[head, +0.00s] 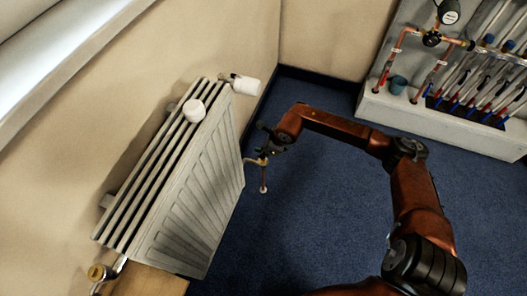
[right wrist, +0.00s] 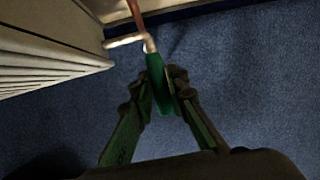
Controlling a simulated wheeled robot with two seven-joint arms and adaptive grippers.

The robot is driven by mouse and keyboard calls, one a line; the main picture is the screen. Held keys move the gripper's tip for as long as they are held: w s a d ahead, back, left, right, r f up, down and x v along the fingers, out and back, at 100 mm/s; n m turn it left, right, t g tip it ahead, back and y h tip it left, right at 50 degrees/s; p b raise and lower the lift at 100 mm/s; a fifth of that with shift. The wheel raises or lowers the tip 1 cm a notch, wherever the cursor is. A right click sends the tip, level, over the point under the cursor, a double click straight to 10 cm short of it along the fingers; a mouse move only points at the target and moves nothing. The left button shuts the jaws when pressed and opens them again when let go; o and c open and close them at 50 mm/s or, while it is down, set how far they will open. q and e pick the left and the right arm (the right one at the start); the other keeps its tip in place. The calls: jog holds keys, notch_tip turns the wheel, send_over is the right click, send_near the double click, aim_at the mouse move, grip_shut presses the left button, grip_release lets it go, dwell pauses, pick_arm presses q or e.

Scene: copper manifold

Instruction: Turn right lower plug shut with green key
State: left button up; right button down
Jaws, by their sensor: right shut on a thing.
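The white radiator (head: 190,190) stands along the wall; its side also shows in the right wrist view (right wrist: 50,50). At its lower right end a pale fitting (right wrist: 124,41) meets a copper pipe (right wrist: 135,12). My right gripper (head: 266,150) is beside this end. In the right wrist view my right gripper (right wrist: 160,88) is shut on the green key (right wrist: 157,80). The key's pale tip points at the fitting and overlaps it; I cannot tell whether it is seated. The plug itself cannot be made out. My left gripper is not in view.
White valve heads (head: 194,110) sit at the radiator's top. A brass valve (head: 98,272) is at the lower left, beside a wooden surface (head: 150,282). A pipe rack (head: 440,128) stands at the upper right. The blue floor (head: 320,200) around my right arm is clear.

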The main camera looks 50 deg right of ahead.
jog(key=shift+f+b, duration=0.4)
jog(key=shift+f, duration=0.6)
dwell(0.8)
jog(key=shift+r+m+p, duration=0.25)
jog(key=shift+m+p, duration=0.25)
jog(key=shift+p, duration=0.1)
jog(key=shift+f+m+h+p, duration=0.15)
jog(key=shift+m+h+p, duration=0.35)
jog(key=shift+m, duration=0.1)
jog(key=shift+f, duration=0.1)
